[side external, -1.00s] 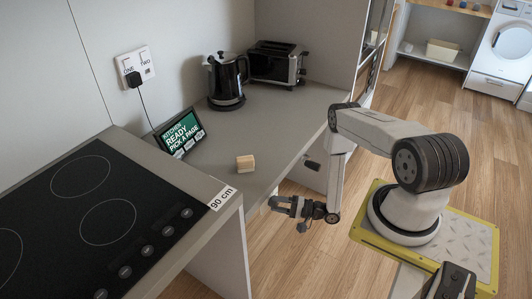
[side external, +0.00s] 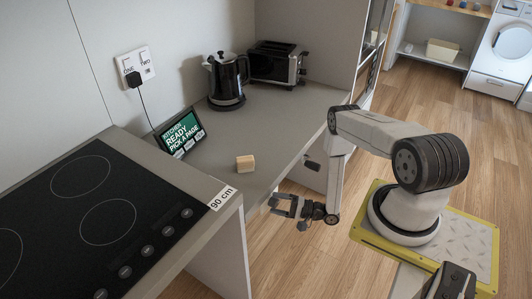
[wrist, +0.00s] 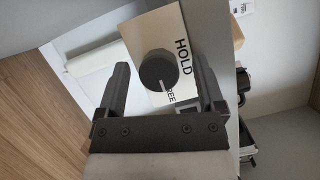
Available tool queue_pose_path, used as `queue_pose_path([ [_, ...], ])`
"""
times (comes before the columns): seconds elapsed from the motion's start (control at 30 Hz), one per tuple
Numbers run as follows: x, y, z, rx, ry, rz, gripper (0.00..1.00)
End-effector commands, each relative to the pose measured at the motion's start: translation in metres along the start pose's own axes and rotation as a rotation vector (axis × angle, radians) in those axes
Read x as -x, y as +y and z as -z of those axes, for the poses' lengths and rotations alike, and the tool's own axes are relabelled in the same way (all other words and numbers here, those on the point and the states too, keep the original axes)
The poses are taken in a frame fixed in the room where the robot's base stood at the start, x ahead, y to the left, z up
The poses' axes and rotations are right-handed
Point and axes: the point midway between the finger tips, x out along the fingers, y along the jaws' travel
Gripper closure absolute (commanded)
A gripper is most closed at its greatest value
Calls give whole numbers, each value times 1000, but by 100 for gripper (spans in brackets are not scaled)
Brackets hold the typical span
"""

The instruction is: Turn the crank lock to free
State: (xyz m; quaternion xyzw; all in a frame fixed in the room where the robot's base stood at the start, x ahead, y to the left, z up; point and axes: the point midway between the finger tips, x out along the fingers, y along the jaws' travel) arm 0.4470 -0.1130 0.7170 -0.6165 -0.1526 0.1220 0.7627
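The crank lock appears to be the dark round knob (wrist: 158,70) in the wrist view. It sits on a pale plate (wrist: 182,30) lettered HOLD, with a second word partly hidden by the knob and ending in REE. A light line shows on the knob's lower part; I cannot tell which word it points to. My gripper (wrist: 160,66) is open, with one finger on either side of the knob in the picture. I see no contact. In the side external view my gripper (side external: 285,206) is at the counter's front edge, and the knob cannot be made out.
A wooden block (side external: 245,163) lies on the counter (side external: 220,135) near its front edge. A display (side external: 180,132), kettle (side external: 226,80) and toaster (side external: 276,63) stand behind. A hob (side external: 90,215) is at left. The floor beside my base is clear.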

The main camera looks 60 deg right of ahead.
Motion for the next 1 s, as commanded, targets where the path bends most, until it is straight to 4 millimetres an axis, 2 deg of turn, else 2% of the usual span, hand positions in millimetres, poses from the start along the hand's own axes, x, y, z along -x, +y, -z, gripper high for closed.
queue_pose_path([
  [0.43, 12, 1, 0, -2, 3, -2, 13],
  [1.0, 62, 0, 1, -1, 4, -1, 13],
])
